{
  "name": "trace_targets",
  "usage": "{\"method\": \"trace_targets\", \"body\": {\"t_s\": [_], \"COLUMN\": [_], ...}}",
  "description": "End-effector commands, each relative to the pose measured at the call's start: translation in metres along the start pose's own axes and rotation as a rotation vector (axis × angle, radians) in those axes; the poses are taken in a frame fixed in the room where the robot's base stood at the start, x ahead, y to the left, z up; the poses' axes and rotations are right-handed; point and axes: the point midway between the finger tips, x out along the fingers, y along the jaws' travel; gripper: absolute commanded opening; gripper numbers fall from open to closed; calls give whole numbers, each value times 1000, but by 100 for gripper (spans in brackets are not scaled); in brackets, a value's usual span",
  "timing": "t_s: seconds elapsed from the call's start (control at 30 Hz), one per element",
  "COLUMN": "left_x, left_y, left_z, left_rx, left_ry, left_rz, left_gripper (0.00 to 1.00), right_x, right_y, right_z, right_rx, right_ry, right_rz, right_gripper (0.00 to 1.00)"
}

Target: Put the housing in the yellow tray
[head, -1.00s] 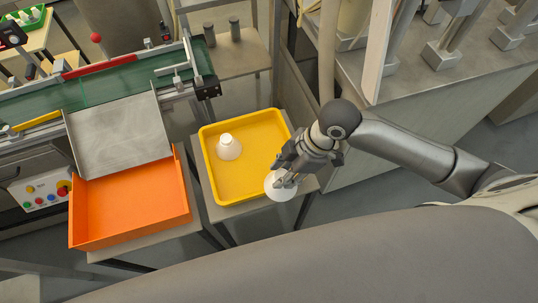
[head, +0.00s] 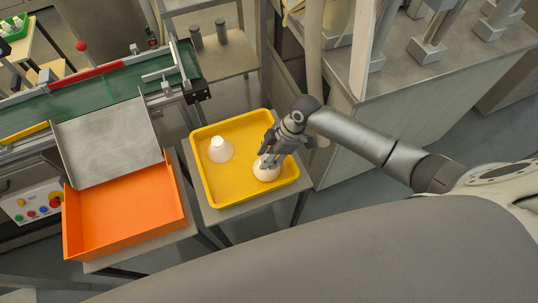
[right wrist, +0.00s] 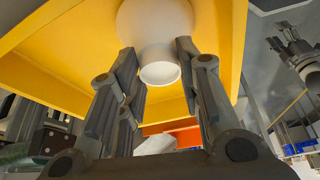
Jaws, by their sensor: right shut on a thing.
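The yellow tray (head: 222,200) stands on a small table in the middle of the head view. One white housing (head: 219,150) stands inside it at the back left. My right gripper (head: 268,160) is over the front right part of the tray, shut on a second white housing (head: 266,172). In the right wrist view the held housing (right wrist: 160,66) shows its narrow neck between the two fingers (right wrist: 160,85), with the yellow tray (right wrist: 55,60) behind. I cannot tell whether the held housing touches the tray floor.
An orange bin (head: 125,215) stands left of the yellow tray, below a metal chute (head: 105,142) and a green conveyor (head: 85,105). A grey workbench (head: 440,100) is at the right. The middle of the yellow tray is clear.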

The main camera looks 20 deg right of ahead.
Motion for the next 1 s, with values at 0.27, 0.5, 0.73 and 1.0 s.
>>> {"method": "trace_targets", "body": {"t_s": [0.27, 0.5, 0.73, 1.0], "left_x": [0, 1, 0, -1], "left_y": [0, 0, 0, 0], "left_z": [1, 1, 1, 1], "left_rx": [1, 1, 1, 1], "left_ry": [-1, -2, -2, -2], "left_rz": [1, 1, 1, 1], "left_gripper": [54, 54, 54, 54], "right_x": [3, 5, 5, -6], "right_y": [0, 0, 0, 1], "right_z": [1, 2, 2, 1], "right_rx": [-1, -1, -1, -1], "right_ry": [0, 0, 0, 1], "right_rz": [1, 1, 1, 4], "right_gripper": [4, 47, 54, 54]}}
